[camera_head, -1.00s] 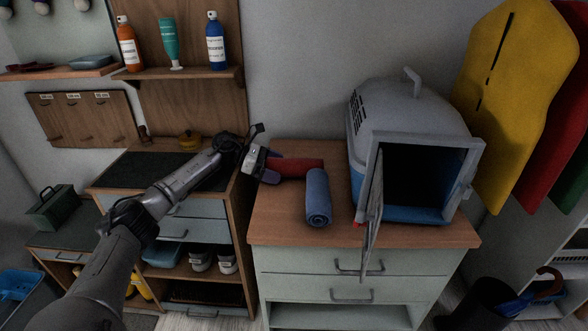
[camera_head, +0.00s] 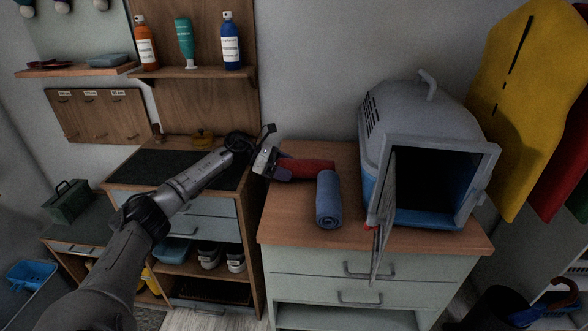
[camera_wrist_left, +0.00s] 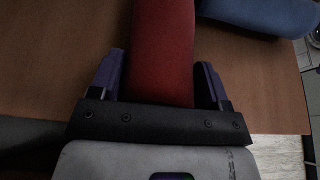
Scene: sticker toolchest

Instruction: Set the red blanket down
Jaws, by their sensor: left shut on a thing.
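The red blanket (camera_head: 308,169) is a rolled red bundle at the left part of the wooden top of the drawer cabinet. My left gripper (camera_head: 279,169) is shut on its left end. In the left wrist view the red blanket (camera_wrist_left: 162,60) runs up between the two purple fingers of my left gripper (camera_wrist_left: 160,80). The roll appears to lie on or very close to the wooden top; I cannot tell whether it bears its weight there. My right gripper is not in view.
A rolled blue blanket (camera_head: 328,200) lies just right of the red one and also shows in the left wrist view (camera_wrist_left: 262,12). A grey and blue pet carrier (camera_head: 415,130) with its door open stands to the right. The cabinet top (camera_head: 285,225) is clear in front.

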